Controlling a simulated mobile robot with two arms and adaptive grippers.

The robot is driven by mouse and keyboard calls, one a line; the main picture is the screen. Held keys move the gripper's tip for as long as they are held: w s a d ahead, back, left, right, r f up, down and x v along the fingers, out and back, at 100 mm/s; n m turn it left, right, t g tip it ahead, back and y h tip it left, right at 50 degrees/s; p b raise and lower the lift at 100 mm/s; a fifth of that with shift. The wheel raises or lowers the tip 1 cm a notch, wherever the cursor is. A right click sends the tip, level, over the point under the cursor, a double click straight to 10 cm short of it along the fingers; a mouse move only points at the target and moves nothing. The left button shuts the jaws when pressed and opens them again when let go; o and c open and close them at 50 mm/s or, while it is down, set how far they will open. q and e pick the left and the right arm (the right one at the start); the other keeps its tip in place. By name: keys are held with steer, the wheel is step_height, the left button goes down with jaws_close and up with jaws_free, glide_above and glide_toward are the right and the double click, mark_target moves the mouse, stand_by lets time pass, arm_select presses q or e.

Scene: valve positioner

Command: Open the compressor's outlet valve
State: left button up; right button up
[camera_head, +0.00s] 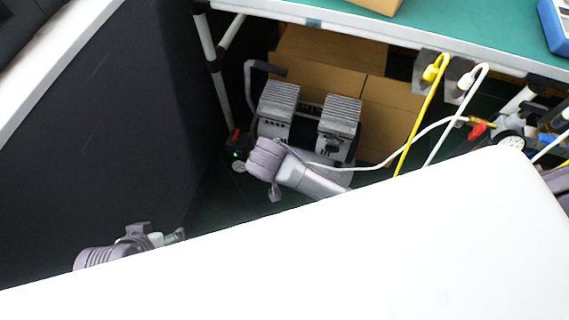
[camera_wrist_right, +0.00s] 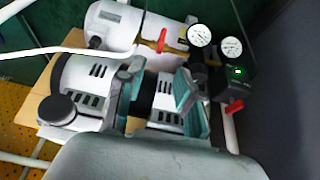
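The compressor (camera_head: 310,125) stands on the floor under the green-topped table, with two ribbed motor heads. In the right wrist view the compressor (camera_wrist_right: 85,85) shows its white tank, two gauges, a red lever (camera_wrist_right: 162,40) on a brass fitting and a red knob (camera_wrist_right: 233,106) below a black switch box. I cannot tell for certain which red part is the outlet valve. My right gripper (camera_wrist_right: 157,78) is open and empty above the motors, with the red lever beyond its fingertips. My left gripper (camera_head: 172,237) is at the lower left, away from the compressor; its fingers are too small to read.
Cardboard boxes (camera_head: 330,50) stand behind the compressor. White and yellow cables (camera_head: 420,115) hang from the table edge. A dark panel (camera_head: 110,120) bounds the left side. Another gauge and red handle (camera_head: 477,130) show at the right. A table leg (camera_head: 212,60) stands left of the compressor.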

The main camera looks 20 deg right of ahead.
arm_select(q)
steer(key=w+d+r+t+h+b, duration=0.1)
steer(key=w+d+r+t, duration=0.15)
steer(key=w+t, duration=0.2)
steer(key=w+d+r+t+h+b, duration=0.1)
steer(key=w+r+t+b, duration=0.15)
steer(key=w, duration=0.35)
arm_select(e)
steer(key=b+x, duration=0.1)
steer(key=x, duration=0.9)
steer(key=b+x, duration=0.1)
steer(key=x, duration=0.1)
steer(key=shift+w+f, duration=0.2)
steer(key=shift+f, duration=0.1)
steer(key=shift+w+d+f, duration=0.1)
steer(key=shift+f, duration=0.15)
arm_select(q)
step_height(320, 180, up, 14)
steer(key=w+d+t+h, duration=0.2)
steer(key=d+t, duration=0.1)
steer(key=t, duration=0.5)
steer(key=shift+w+m+t+h, duration=0.3)
steer(key=shift+w+m, duration=0.05)
steer(key=shift+m, duration=0.05)
arm_select(e)
steer(key=shift+c, duration=0.3)
jaws_close()
